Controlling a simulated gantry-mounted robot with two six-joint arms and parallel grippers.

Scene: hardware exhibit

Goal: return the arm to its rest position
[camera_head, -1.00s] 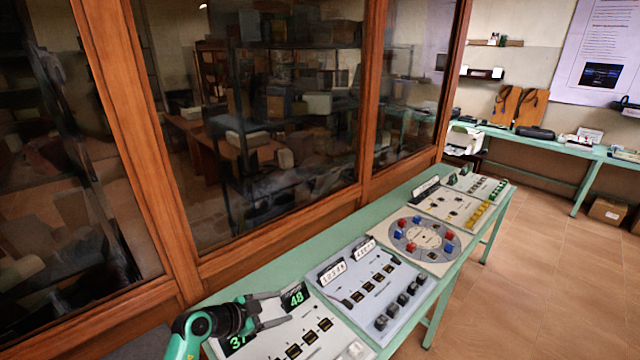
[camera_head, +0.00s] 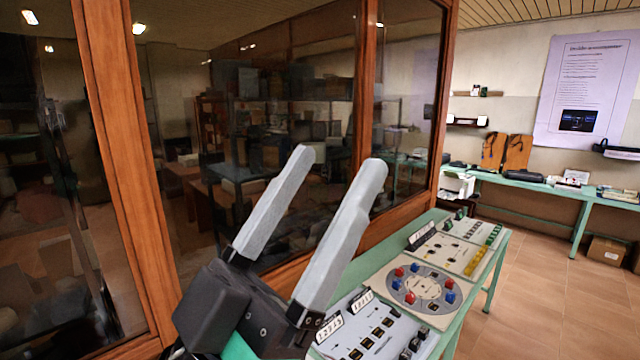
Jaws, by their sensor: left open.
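My left gripper (camera_head: 342,165) is large and close in the head view, raised in front of the glass partition. Its two grey fingers point up and to the right, apart, with nothing between them. Its dark body covers the near left end of the green table (camera_head: 459,328) and part of the panels there. My right gripper is not in view.
On the table are a panel with switches and number displays (camera_head: 389,311), a round dial panel with red and blue pieces (camera_head: 423,288) and a panel with yellow and green buttons (camera_head: 455,252). A wood-framed glass partition (camera_head: 115,110) runs behind. Floor (camera_head: 540,290) is clear at right.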

